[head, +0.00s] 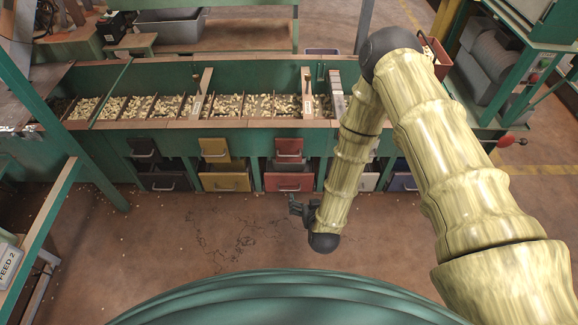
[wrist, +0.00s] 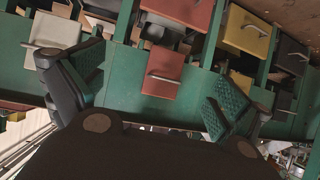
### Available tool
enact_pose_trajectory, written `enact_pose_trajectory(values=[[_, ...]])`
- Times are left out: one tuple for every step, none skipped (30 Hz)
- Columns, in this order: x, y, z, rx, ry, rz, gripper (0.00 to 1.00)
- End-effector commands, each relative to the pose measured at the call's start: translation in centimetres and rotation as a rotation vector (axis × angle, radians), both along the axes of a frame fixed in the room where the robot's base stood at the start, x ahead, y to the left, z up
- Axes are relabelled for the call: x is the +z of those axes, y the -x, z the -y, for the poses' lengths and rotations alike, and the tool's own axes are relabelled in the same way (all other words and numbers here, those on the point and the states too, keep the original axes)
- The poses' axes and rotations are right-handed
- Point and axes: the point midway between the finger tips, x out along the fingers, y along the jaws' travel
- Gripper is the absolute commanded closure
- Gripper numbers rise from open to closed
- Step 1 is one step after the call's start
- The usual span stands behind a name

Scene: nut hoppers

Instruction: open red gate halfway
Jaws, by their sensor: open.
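The red gate (head: 289,147) is the small upper red panel with a bar handle, in the hopper front above a red drawer (head: 289,182). It sits about level with the neighbouring gates. In the wrist view, which is turned nearly upside down, the red gate (wrist: 163,72) shows between my two fingers, with its handle visible, and the red drawer (wrist: 180,10) is at the top edge. My gripper (head: 297,207) is open and empty, in front of and below the red drawer. It also shows in the wrist view (wrist: 157,88), apart from the gate.
A yellow gate (head: 214,149) and yellow drawer (head: 226,182) are to the left, with dark ones (head: 142,148) beyond. A white drawer (head: 368,181) is to the right. Nuts fill the long bin (head: 230,124) above. The floor in front (head: 160,235) is clear.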

Motion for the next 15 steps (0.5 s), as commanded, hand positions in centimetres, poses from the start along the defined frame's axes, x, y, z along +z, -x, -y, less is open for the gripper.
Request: enact_pose_trajectory(values=[[-1.7,-1.4,-1.0,-0.005,-0.004,0.058,0.0],[-1.9,-2.2,-1.5,-0.01,-0.005,0.092,0.0],[-2.1,-3.2,-2.1,-0.017,-0.006,0.138,0.0],[-2.3,-3.9,-2.6,-0.022,-0.009,0.173,0.0],[-2.4,-4.6,-3.1,-0.028,-0.01,0.207,0.0],[-2.5,-5.4,-3.7,-0.036,-0.01,0.251,0.0],[-2.6,-6.0,-4.1,-0.043,-0.012,0.283,0.0],[-2.6,-6.5,-4.5,-0.05,-0.012,0.313,0.0],[-2.7,-7.1,-5.0,-0.059,-0.013,0.351,0.0],[-2.7,-7.6,-5.3,-0.066,-0.013,0.377,0.0],[-2.6,-8.0,-5.6,-0.073,-0.014,0.403,0.0],[-2.5,-8.4,-6.0,-0.083,-0.015,0.432,0.0],[-2.5,-8.7,-6.2,-0.089,-0.015,0.451,0.0],[-2.4,-9.0,-6.4,-0.095,-0.015,0.47,0.0],[-2.3,-9.2,-6.6,-0.101,-0.014,0.489,0.0]])
